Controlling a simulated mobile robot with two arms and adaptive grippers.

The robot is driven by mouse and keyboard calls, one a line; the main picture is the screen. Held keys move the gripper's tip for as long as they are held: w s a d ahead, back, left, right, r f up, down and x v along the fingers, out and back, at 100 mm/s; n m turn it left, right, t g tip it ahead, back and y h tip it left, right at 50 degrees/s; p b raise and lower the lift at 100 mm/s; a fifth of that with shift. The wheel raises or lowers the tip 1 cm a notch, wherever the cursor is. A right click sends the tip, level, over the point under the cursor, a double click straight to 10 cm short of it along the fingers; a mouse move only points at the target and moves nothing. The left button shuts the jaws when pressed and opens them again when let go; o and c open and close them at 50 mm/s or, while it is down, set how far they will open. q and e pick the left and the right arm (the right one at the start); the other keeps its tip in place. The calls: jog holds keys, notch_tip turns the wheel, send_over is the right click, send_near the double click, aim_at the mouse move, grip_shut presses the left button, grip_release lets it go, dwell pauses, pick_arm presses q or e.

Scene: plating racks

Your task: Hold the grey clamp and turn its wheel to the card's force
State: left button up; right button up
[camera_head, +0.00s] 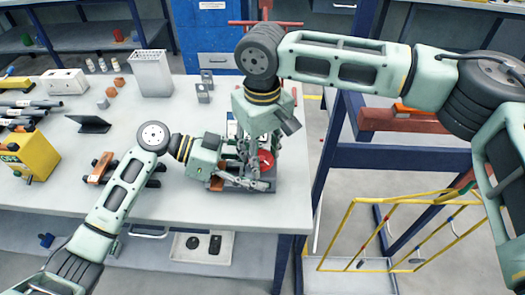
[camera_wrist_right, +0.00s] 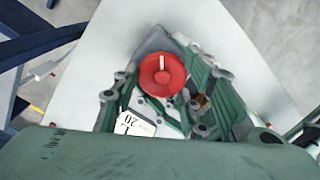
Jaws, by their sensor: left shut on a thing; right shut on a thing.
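The grey clamp (camera_head: 232,184) sits near the table's right front edge, partly hidden by my grippers. Its red wheel (camera_head: 266,160) also shows in the right wrist view (camera_wrist_right: 162,78), with a white mark pointing to the top of that picture. My left gripper (camera_head: 258,182) reaches in from the left and is shut on the clamp low down. My right gripper (camera_head: 256,158) comes from above, and its fingers stand on both sides of the wheel, shut on it. A white card (camera_wrist_right: 135,127) lies beside the clamp; its number looks like 20.
An orange-and-black piece (camera_head: 103,168) lies left of my left forearm. A yellow box (camera_head: 35,157), a dark tilted stand (camera_head: 90,124) and a white perforated bin (camera_head: 151,73) stand farther left and back. A yellow frame (camera_head: 347,238) stands right of the table.

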aim_at(263, 158)
jog(key=shift+d+m, duration=0.15)
jog(key=shift+m, duration=2.25)
jog(key=o, duration=1.1)
notch_tip(263, 158, up, 12)
